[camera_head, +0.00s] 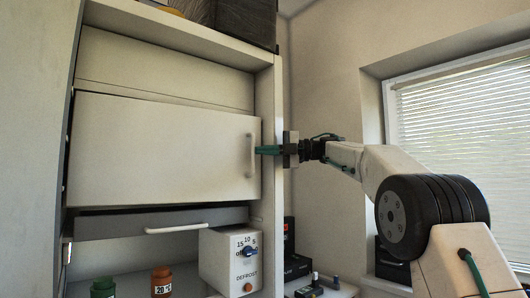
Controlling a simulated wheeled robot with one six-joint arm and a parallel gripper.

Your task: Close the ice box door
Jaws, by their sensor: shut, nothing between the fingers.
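The ice box door (160,150) is a wide white panel in the upper part of the white cabinet. It stands nearly in line with the cabinet front; I cannot tell whether it is fully flush. A thin gap shows along its top edge and a dark gap below it. Its upright handle (251,155) is near the right edge. I cannot tell whether the fingertips touch the door.
Below the door are a shelf front with a white bar handle (178,228), a white defrost control box (231,260), and orange (161,281) and green (103,287) bottles. Dark devices (297,262) stand at the right. A window with blinds (462,130) is behind my arm.

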